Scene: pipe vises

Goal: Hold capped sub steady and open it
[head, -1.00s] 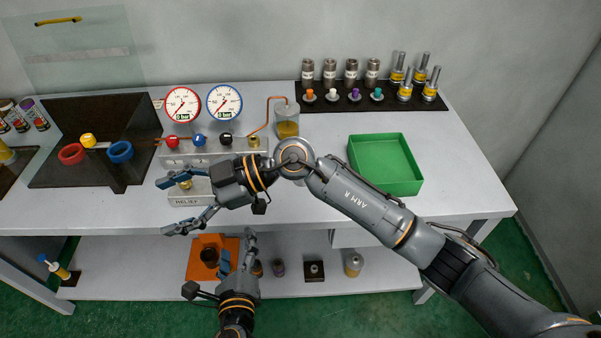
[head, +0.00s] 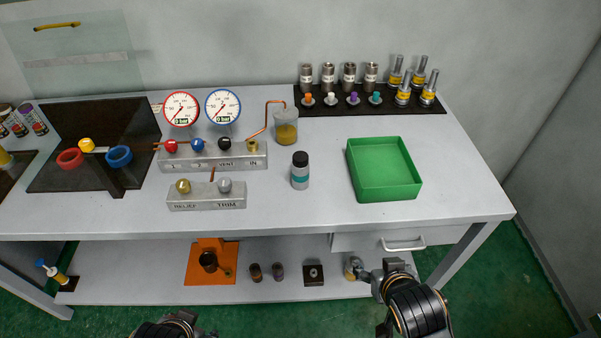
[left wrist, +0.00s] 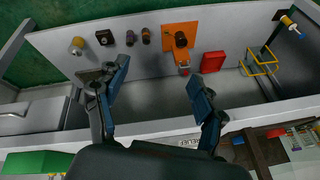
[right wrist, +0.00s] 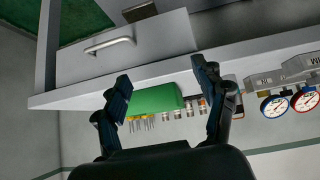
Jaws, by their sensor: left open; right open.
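A small grey bottle-like cylinder with a black cap and teal band (head: 300,172) stands upright on the bench. Several upright steel cylinders (head: 328,76) stand on the black mat at the back. I cannot tell which one is the capped sub. My right gripper (head: 368,298) is open and empty, low in front of the bench's right part. It also shows open in the right wrist view (right wrist: 160,78). My left gripper is mostly below the head view's bottom edge; in the left wrist view (left wrist: 158,78) it is open and empty, facing the lower shelf.
A green tray (head: 385,193) sits at the bench's right, above a drawer (head: 350,241). Valve blocks (head: 207,197) with two gauges stand left of centre, beside a beaker (head: 286,131). The lower shelf (head: 130,284) holds an orange plate (head: 195,274) and small cylinders (head: 278,271).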

